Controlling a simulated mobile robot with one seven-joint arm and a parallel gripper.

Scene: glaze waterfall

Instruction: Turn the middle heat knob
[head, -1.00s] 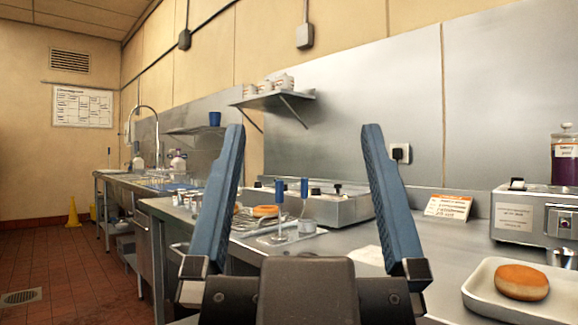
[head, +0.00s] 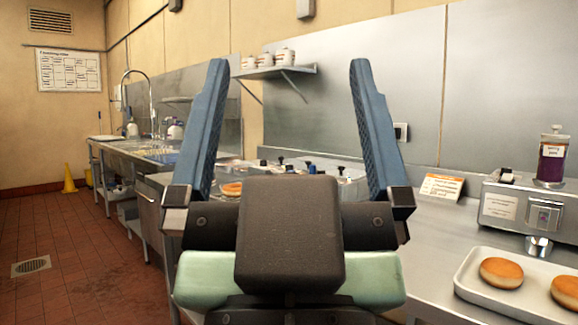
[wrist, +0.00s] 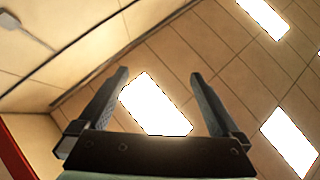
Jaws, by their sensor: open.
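Several small dark knobs (head: 311,168) stand in a row along a metal unit on the counter in the head view. They show between my fingers, small and partly hidden by the gripper body. I cannot tell which one is the middle heat knob. My gripper (head: 288,62) is open and empty, with its two blue fingers pointing up in front of the counter. In the wrist view, the open fingers (wrist: 159,73) point toward the ceiling, and no knob shows there.
A white tray (head: 470,288) with doughnuts (head: 501,272) lies on the counter at right. Behind it are a metal machine (head: 520,207) with a jam jar (head: 552,160) and an orange-and-white card (head: 441,187). A wall shelf (head: 272,71) holds cups. Red floor is open at left.

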